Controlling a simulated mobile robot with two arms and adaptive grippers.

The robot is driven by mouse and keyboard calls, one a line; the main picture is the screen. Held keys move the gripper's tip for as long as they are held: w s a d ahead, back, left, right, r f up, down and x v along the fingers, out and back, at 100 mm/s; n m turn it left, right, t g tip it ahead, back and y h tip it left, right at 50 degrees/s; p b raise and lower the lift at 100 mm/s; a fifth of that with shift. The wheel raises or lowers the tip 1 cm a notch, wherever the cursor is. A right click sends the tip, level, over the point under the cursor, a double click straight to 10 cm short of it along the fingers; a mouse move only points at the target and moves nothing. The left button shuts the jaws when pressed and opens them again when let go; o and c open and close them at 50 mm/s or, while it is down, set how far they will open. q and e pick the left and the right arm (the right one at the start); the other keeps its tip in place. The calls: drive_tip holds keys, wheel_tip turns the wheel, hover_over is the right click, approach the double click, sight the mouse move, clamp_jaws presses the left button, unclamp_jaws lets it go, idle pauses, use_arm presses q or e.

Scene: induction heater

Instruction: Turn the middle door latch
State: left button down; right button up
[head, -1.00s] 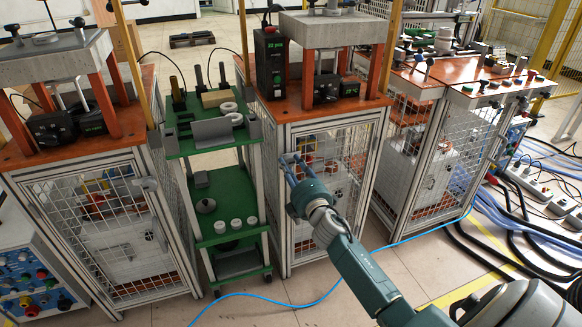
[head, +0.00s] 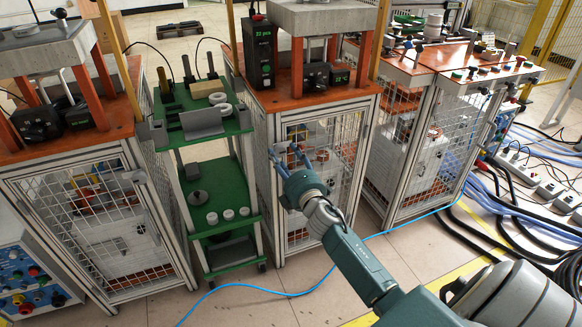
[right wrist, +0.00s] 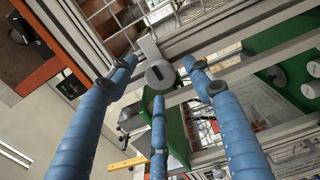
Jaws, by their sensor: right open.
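The middle cabinet's mesh door (head: 318,190) is closed in its grey frame. Its latch (right wrist: 160,74), a grey round knob with a dark slot, shows in the right wrist view on the door frame. My right gripper (right wrist: 159,77) has its three blue fingers spread open around the latch in that view, not closed on it. In the head view my right gripper (head: 288,153) is at the upper left edge of the middle door, and its fingers largely hide the latch. Whether a finger touches the latch I cannot tell. My left gripper is not in view.
A green shelf cart (head: 240,183) with white rings and grey parts stands just left of the middle cabinet. The left cabinet (head: 100,215) and right cabinet (head: 410,160) flank them. A blue hose (head: 270,291) and several cables (head: 500,215) lie on the floor.

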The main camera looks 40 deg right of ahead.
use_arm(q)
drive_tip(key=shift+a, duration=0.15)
use_arm(e)
drive_tip(key=v, duration=1.1)
drive_tip(key=shift+s, duration=0.15)
drive_tip(key=shift+d+f, duration=0.1)
drive_tip(key=shift+f, duration=0.05)
